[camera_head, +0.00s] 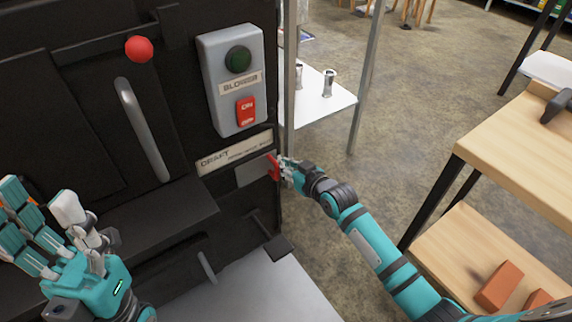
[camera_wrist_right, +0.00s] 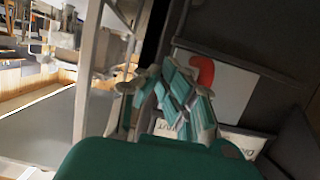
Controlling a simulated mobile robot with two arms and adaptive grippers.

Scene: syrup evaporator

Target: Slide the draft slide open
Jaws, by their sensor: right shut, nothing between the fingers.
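The draft slide (camera_head: 252,173) is a grey metal plate on the dark evaporator front, below the label reading "DRAFT" (camera_head: 233,152). Its red tab (camera_head: 273,167) stands at the plate's right end, near the front's right edge. My right gripper (camera_head: 285,168) is shut and empty, with its fingers right at the tab's right side; I cannot tell whether they touch. In the right wrist view, the shut fingers (camera_wrist_right: 182,88) partly hide the red tab (camera_wrist_right: 203,70) and the pale plate (camera_wrist_right: 229,91). My left gripper (camera_head: 52,218) is at the lower left, fingers spread open and empty.
A blower box (camera_head: 232,78) with a green button and a red switch sits above the label. A bar handle (camera_head: 143,130) and a red ball knob (camera_head: 139,49) are to its left. A wooden shelf unit (camera_head: 528,150) stands at the right, with open floor between.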

